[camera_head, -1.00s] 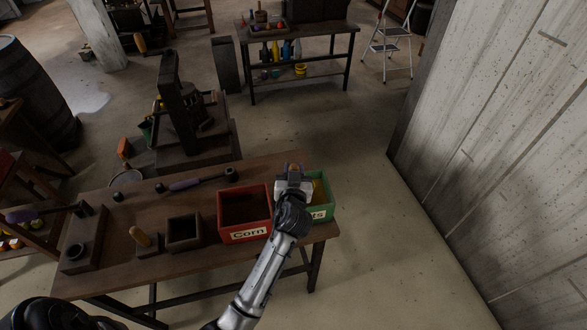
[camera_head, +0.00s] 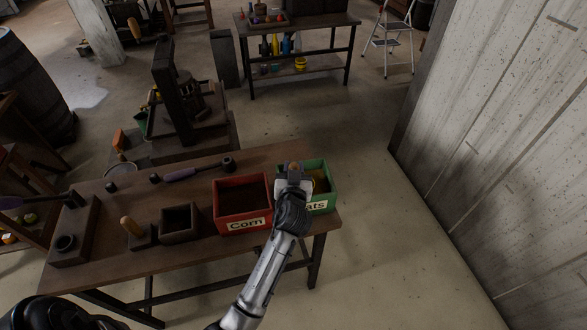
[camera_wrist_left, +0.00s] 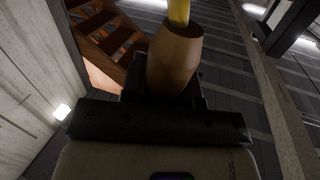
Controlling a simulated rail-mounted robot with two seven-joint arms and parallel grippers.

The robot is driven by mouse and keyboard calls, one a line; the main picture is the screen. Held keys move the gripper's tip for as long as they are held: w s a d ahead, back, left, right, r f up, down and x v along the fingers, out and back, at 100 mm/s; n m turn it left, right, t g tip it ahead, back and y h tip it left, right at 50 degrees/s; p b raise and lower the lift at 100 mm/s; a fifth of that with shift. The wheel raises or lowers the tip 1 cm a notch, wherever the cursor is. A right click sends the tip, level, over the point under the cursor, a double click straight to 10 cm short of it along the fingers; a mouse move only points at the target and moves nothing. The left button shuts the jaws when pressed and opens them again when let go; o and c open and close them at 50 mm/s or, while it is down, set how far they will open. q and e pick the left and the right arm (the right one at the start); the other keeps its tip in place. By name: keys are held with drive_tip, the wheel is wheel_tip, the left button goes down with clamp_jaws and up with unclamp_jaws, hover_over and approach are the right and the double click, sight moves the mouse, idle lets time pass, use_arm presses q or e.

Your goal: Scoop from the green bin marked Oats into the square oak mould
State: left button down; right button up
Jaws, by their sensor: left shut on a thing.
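The green bin marked Oats (camera_head: 326,202) stands at the right end of the wooden table, its label partly covered by my arm. My left gripper (camera_head: 293,182) is over the bin's left side, shut on a wooden handle (camera_wrist_left: 175,62), which the left wrist view shows with a yellow shaft (camera_wrist_left: 179,12) beyond it. I take this for the scoop; its bowl is hidden or unclear, though something yellowish shows inside the bin. A small square dark wooden box (camera_head: 180,237), which looks like the oak mould, stands left of the red bin. My right gripper is not in view.
The red bin marked Corn (camera_head: 243,226) stands between the mould and the green bin. A block with a wooden-handled tool (camera_head: 132,227) and a block with a round cup (camera_head: 68,247) are further left. A purple-handled tool (camera_head: 185,174) lies behind. A plank wall (camera_head: 500,150) rises at the right.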

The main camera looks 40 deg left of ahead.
use_arm(q)
drive_tip(key=shift+f, duration=0.1)
drive_tip(key=shift+r+p, duration=0.95)
drive_tip(key=shift+r, duration=0.8)
wheel_tip(320, 180, up, 10)
drive_tip(key=f+p, duration=0.1)
drive_tip(key=p, duration=0.4)
hover_over(293, 168)
drive_tip(key=x, duration=0.2)
drive_tip(key=shift+w+a+r+n+t, duration=0.1)
drive_tip(key=shift+w+r+n+t, duration=0.1)
drive_tip(key=shift+r+n+t, duration=0.15)
